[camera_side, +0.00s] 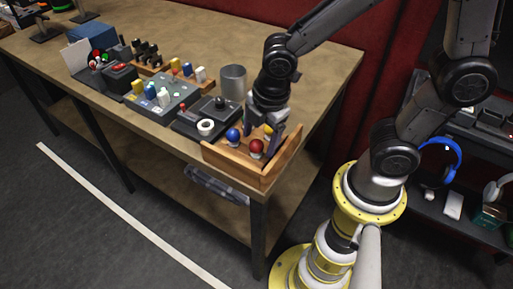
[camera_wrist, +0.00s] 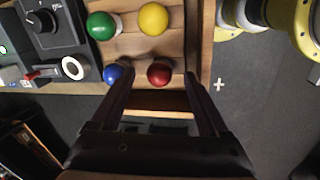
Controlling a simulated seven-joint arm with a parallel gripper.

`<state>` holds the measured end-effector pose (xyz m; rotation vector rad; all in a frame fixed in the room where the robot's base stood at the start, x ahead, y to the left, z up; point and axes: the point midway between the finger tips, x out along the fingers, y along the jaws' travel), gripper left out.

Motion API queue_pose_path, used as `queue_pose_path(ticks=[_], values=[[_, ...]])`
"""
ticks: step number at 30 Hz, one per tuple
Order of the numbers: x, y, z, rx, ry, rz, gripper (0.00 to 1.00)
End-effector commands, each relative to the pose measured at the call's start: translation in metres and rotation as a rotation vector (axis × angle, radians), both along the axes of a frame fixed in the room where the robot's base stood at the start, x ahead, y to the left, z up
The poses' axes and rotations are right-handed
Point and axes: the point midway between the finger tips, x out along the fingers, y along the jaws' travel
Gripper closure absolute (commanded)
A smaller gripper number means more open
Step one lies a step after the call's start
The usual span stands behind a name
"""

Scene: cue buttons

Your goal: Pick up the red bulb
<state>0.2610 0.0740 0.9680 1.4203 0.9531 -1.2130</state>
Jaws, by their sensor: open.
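The red bulb (camera_side: 256,147) stands in a wooden tray (camera_side: 227,162) at the near right corner of the table. In the wrist view the red bulb (camera_wrist: 159,73) lies between my two fingers, a little beyond their tips. A blue bulb (camera_wrist: 113,73) is just left of it, close to my left finger. A green bulb (camera_wrist: 101,26) and a yellow bulb (camera_wrist: 154,19) are behind. My gripper (camera_wrist: 158,78) is open and empty, pointing down over the tray. In the side view my gripper (camera_side: 262,132) partly hides the yellow bulb, and the green bulb cannot be seen.
A grey metal cup (camera_side: 233,82) stands behind. Several button panels fill the table further left. The tray has a raised wooden wall at right.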

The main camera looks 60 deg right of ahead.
Motion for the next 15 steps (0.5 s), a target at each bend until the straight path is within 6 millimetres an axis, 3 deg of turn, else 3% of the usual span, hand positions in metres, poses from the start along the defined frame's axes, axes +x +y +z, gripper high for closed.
queue_pose_path(ticks=[4,11,12,15], values=[[0.0028,-0.0007,-0.0141,-0.001,0.001,0.001,0.22],[0.0036,-0.0005,-0.0157,0.001,-0.001,0.000,0.22],[0.0036,-0.0005,-0.0157,0.001,-0.001,0.000,0.24],[0.0036,-0.0005,-0.0155,0.001,-0.001,0.000,0.42]])
